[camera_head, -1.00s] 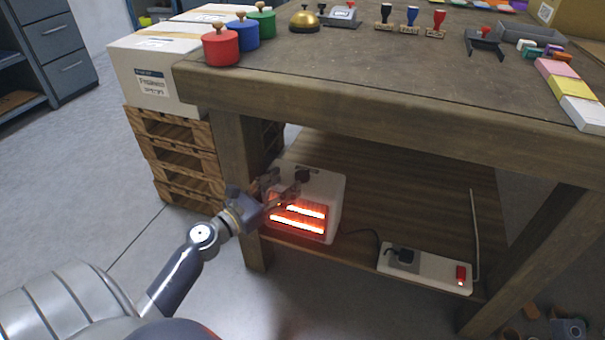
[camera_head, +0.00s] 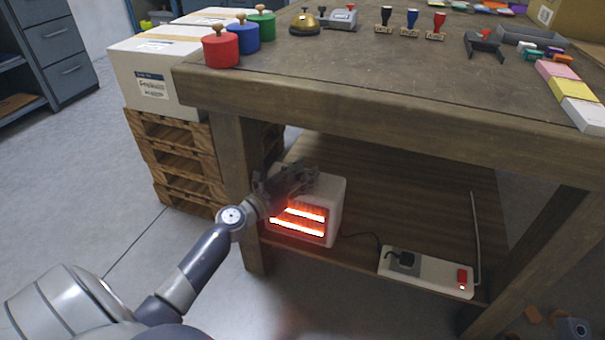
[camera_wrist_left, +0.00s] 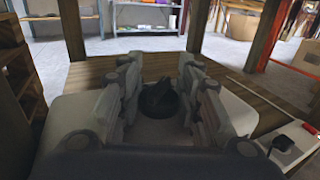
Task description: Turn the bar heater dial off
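The bar heater (camera_head: 334,205) is a white box on the lower shelf of the wooden table, its bars glowing orange-red in the head view. Its top also shows in the left wrist view (camera_wrist_left: 80,115). The black dial (camera_wrist_left: 158,98) sits on the heater's top, between the two fingers of my left gripper (camera_wrist_left: 160,85). In the head view my left gripper (camera_head: 300,175) is over the heater's top and hides the dial. The fingers stand apart on both sides of the dial; I cannot tell whether they touch it. My right gripper is not in view.
A power strip (camera_head: 425,271) with a black plug and a lit red switch lies on the shelf (camera_head: 400,195) to the right. A table leg (camera_head: 238,190) stands left of the heater, close to my arm. The tabletop (camera_head: 350,75) overhangs the shelf.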

